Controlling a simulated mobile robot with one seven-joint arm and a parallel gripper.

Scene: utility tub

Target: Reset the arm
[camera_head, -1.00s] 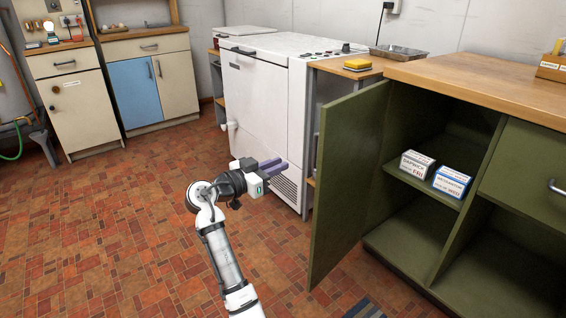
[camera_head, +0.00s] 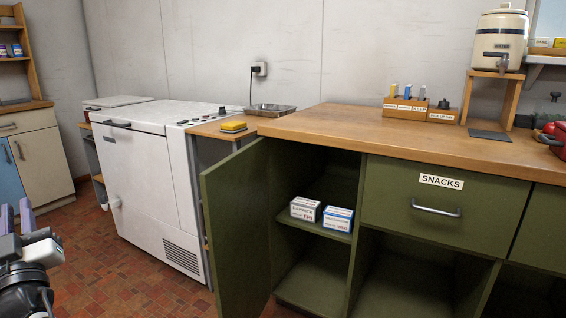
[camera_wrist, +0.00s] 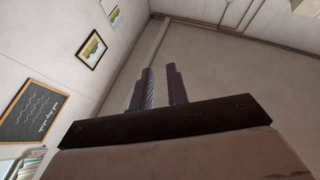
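My gripper (camera_head: 15,210) is at the lower left edge of the head view, with its two purple fingers pointing up. In the wrist view my gripper (camera_wrist: 160,70) shows a narrow gap between the fingers and nothing held. It is open and empty, over the floor in front of the white chest appliance and apart from the furniture. Part of my arm is cut off by the picture edge.
A green cabinet door (camera_head: 236,230) stands open, jutting into the room. Inside, a white box (camera_head: 306,209) and a blue-and-white box (camera_head: 338,218) sit on a shelf. The white chest appliance (camera_head: 140,180) stands left of it. Tiled floor (camera_head: 120,270) is clear.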

